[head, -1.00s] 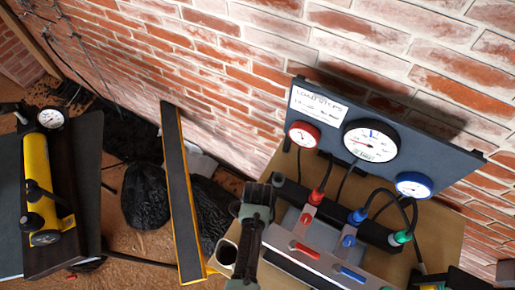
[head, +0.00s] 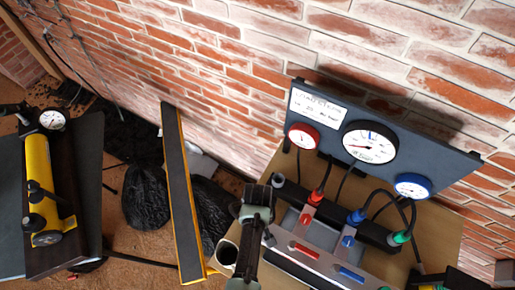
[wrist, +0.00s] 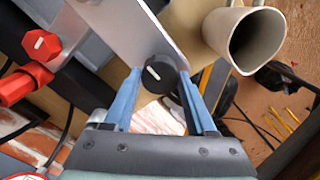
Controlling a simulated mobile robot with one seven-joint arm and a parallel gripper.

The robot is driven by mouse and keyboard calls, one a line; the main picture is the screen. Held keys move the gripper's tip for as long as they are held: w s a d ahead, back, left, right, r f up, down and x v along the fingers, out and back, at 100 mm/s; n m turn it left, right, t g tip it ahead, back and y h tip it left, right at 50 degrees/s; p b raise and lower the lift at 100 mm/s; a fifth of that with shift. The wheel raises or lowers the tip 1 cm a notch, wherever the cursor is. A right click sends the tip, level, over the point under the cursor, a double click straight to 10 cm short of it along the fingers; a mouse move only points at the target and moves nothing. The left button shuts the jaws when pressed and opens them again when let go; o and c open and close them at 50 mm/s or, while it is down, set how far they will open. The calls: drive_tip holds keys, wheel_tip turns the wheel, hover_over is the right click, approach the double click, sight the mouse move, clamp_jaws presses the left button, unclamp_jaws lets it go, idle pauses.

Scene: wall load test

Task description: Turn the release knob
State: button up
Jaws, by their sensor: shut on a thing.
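The release knob (wrist: 157,74) is a round black knob with a short white mark, at the end of a light metal plate in the wrist view. The two blue fingers of my gripper (wrist: 158,84) stand on either side of it and are shut on it. The mark lies slanted across the knob face. In the head view my arm reaches the left end of the metal plate (head: 318,256) and hides much of the knob and fingers.
A mug (head: 228,252) stands close to the left of my gripper; it shows in the wrist view (wrist: 244,36). A red knob (wrist: 41,45) and red fitting sit across the plate. Behind is a dark panel with red, white (head: 370,143) and blue gauges, joined by hoses.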

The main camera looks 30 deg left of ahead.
drive_tip(key=o, duration=1.4)
drive_tip(key=shift+c, duration=0.2)
wheel_tip(320, 180, up, 13)
drive_tip(key=shift+b, duration=0.4)
